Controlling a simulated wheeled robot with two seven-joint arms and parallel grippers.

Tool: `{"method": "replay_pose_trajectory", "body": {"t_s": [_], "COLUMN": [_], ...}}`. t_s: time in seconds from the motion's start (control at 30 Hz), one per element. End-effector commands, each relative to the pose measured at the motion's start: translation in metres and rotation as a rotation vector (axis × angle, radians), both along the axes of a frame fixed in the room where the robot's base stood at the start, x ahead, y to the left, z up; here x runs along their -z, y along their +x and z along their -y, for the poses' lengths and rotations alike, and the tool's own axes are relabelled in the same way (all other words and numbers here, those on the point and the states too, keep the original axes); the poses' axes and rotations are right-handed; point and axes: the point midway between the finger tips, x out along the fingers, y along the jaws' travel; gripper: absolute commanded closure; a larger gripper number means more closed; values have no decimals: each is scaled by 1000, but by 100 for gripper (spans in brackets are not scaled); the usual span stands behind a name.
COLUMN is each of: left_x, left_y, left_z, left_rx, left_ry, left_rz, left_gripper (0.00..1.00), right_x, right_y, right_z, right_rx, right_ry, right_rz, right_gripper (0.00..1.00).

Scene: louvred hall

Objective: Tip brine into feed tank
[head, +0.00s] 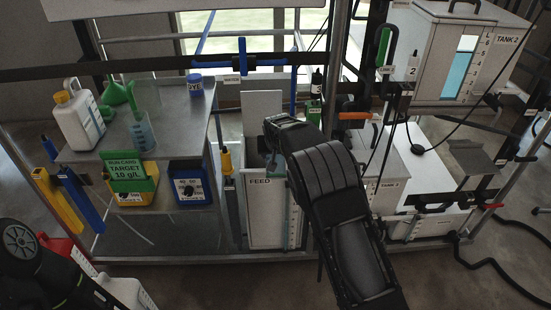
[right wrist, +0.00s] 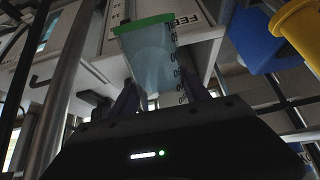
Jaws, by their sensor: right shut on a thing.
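The white feed tank (head: 263,220), labelled FEED, stands at the middle of the head view. Part of its labelled face shows at the top of the right wrist view (right wrist: 190,12). My right gripper (right wrist: 160,92) is shut on a clear, graduated beaker (right wrist: 148,62) with a green rim, one finger on each side. The beaker looks to hold a pale liquid, but its level is unclear. In the head view my right forearm reaches over the tank and hides most of the gripper and beaker. I cannot tell how far the beaker is tilted. My left gripper is not in view.
The grey bench (head: 178,105) at left carries a white jug (head: 78,120), a green funnel (head: 115,93), another beaker (head: 142,133) and a blue-lidded jar (head: 195,86). A green TARGET 10 g/L card (head: 127,172) stands in front. Tank 2 (head: 480,55) is at upper right.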

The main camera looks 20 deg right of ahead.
Motion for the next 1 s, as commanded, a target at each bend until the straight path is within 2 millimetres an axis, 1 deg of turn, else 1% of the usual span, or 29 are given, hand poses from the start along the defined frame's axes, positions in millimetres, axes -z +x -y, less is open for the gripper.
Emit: {"method": "replay_pose_trajectory", "body": {"t_s": [0.03,0.2,0.4,0.83,1.0], "left_x": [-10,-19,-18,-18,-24], "left_y": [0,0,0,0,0], "left_z": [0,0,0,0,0], "left_rx": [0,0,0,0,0], "left_ry": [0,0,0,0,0], "left_rz": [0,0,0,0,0], "left_gripper": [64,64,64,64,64], "right_x": [-4,0,3,3,3], "right_y": [2,2,2,2,4], "right_z": [0,0,0,0,0], "right_rx": [1,1,1,0,0], "right_ry": [5,20,23,22,27], "right_rz": [-18,-73,-85,-83,-109], "right_gripper": [98,98,98,98,98]}}
